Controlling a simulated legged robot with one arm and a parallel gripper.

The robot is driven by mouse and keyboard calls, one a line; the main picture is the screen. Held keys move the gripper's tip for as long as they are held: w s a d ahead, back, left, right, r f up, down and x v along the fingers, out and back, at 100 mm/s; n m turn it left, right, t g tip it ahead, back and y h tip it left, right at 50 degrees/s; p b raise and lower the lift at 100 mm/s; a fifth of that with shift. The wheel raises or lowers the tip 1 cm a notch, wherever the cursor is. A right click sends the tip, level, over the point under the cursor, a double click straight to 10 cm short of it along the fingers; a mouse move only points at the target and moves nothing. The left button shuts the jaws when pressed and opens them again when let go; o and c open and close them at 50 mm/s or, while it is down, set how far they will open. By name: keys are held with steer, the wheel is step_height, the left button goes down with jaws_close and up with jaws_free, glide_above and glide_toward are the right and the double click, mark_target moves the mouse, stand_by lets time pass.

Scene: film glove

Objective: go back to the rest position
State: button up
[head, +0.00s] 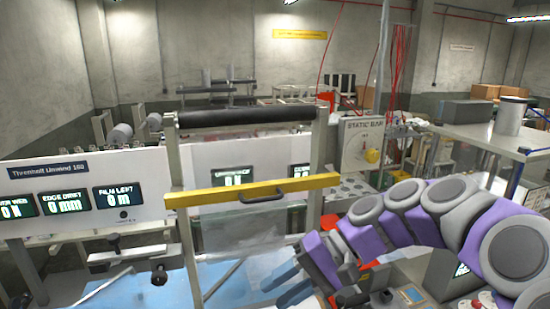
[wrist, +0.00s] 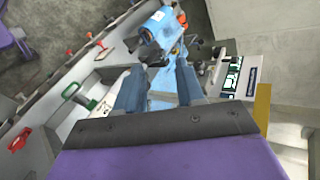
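My gripper (head: 274,292) is in the lower middle of the head view, at the end of my purple and grey arm, which reaches in from the right. In the wrist view its two blue-grey fingers (wrist: 159,72) stand apart with nothing held between them. The gripper is below and right of a yellow bar (head: 220,196) with a dark handle. A translucent film sheet (head: 244,243) hangs under the bar. Blue surface shows beyond and beneath the fingers, and a blue-wrapped roll (wrist: 160,27) is ahead in the wrist view.
A frame with a dark roller (head: 245,116) stands behind the bar. A display panel (head: 85,193) is at left. A static bar panel (head: 361,145) with a yellow knob stands behind my arm. A metal table (head: 490,140) is at right. Machine parts crowd the gripper.

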steer(key=s+d+f+h+b, duration=0.2)
steer(key=s+f+h+b, duration=0.3)
steer(key=s+f, duration=0.75)
steer(key=s+d+f+h+b, duration=0.2)
steer(key=s+d+f+h, duration=0.4)
steer(key=s+d+f, duration=0.4)
steer(key=shift+d+f+n+t+b, duration=0.25)
steer(key=shift+f+n+t+b, duration=0.05)
steer(key=shift+f, duration=0.2)
